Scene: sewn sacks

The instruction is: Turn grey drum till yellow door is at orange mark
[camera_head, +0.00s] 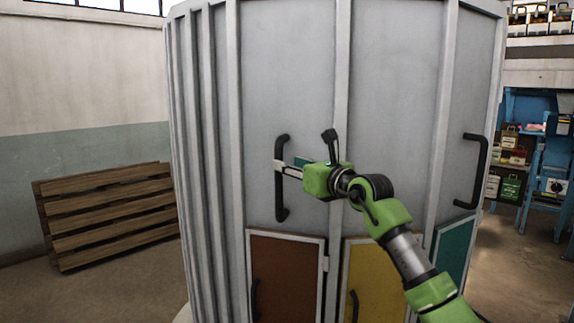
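The grey drum (288,60) stands upright and fills the middle of the view. Along its lower part, a brown door (285,275), a yellow door (375,280) and a teal door (455,250) show from left to right. The yellow door is partly behind my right arm. A black upright handle (281,205) is on the left panel, and another black handle (482,160) is on the right panel. My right gripper (282,168) has its fingertips at the middle of the left handle; whether they are closed on it is unclear. No orange mark shows. My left gripper is out of view.
A brown slatted wooden stack (110,215) leans near the wall on the left. A blue shelf frame (545,150) with bags and boxes stands at the right. Bare floor (130,285) shows left of the drum.

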